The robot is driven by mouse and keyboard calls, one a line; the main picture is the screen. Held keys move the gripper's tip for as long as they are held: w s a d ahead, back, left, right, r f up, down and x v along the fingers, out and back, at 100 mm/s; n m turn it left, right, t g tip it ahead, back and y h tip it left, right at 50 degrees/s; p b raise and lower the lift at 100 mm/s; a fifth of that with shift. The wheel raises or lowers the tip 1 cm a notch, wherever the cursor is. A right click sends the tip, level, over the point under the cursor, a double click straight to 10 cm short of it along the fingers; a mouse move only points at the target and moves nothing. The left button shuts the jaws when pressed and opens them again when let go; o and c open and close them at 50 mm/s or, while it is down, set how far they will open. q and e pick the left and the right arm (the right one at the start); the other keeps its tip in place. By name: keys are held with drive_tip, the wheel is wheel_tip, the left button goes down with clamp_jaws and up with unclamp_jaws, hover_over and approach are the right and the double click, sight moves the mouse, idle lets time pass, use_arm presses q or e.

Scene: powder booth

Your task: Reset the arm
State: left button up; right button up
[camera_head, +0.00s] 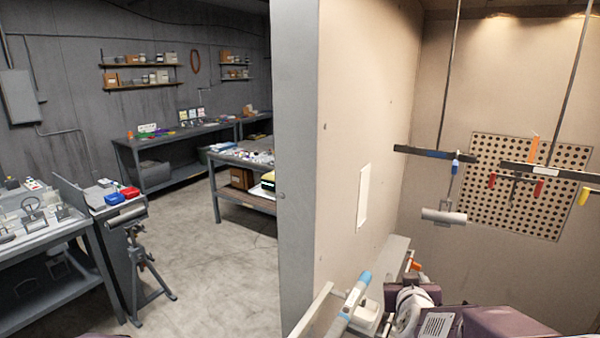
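Purple and white parts of my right arm come in at the bottom right, low in front of the booth. The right gripper cannot be made out clearly among these parts, so its fingers and whether it holds anything cannot be told. A pale tool with a light blue tip (360,285) stands tilted just left of the arm; I cannot tell whether it touches the arm. An orange item (415,265) shows just behind the arm. My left gripper is out of view.
The booth wall edge (296,150) stands left of the arm. Hanging bars (435,153) with a grey cylinder (444,216) are ahead, before a perforated panel (490,215). A grey ledge (393,256) runs along the wall. Workbenches and a roller stand (135,265) are left; the floor between is clear.

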drive_tip(key=s+a+f+n+g+y+b, duration=0.1)
drive_tip(key=s+a+f+g+y, duration=0.1)
drive_tip(key=s+a+f, duration=0.3)
drive_tip(key=s+a+f+n+g+y+b, duration=0.1)
drive_tip(key=s+a+f+g+y, duration=0.15)
drive_tip(key=f, duration=0.45)
drive_tip(key=s+f+g, duration=0.3)
drive_tip(key=s+f, duration=0.1)
drive_tip(key=s, duration=0.4)
drive_tip(key=s+f+g, duration=0.4)
drive_tip(key=s, duration=0.4)
drive_tip(key=shift+s+a+m, duration=0.3)
drive_tip(key=shift+s+m, duration=0.1)
drive_tip(key=shift+f, duration=0.1)
